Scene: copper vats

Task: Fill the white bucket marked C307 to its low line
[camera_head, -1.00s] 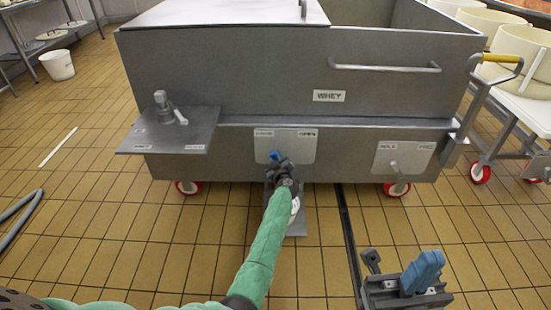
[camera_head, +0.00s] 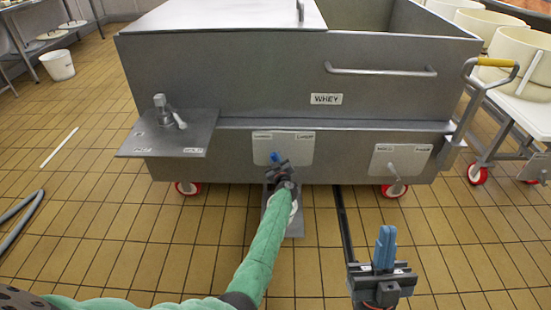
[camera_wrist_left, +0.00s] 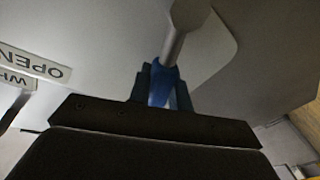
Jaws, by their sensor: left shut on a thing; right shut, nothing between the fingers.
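The grey WHEY vat (camera_head: 250,75) stands ahead, with a light plate (camera_head: 298,148) low on its front. My left gripper (camera_head: 277,160) is at that plate. The left wrist view shows its blue fingers (camera_wrist_left: 162,88) shut on a light grey lever (camera_wrist_left: 182,38), near an upside-down OPEN label (camera_wrist_left: 48,68). A white bucket (camera_head: 58,66) stands on the floor at the far left; no marking is readable. Something white and curved (camera_head: 296,208) shows beside my left forearm, mostly hidden; I cannot tell what it is. My right gripper (camera_head: 385,250) is shut and empty, fingers upward.
A side shelf (camera_head: 160,140) with a small valve-like fitting juts from the vat's left. A second plate with a handle (camera_head: 398,160) is at the right. White tubs (camera_head: 515,55) stand on a wheeled cart at the right. A hose (camera_head: 20,220) lies at the left. Tiled floor is open.

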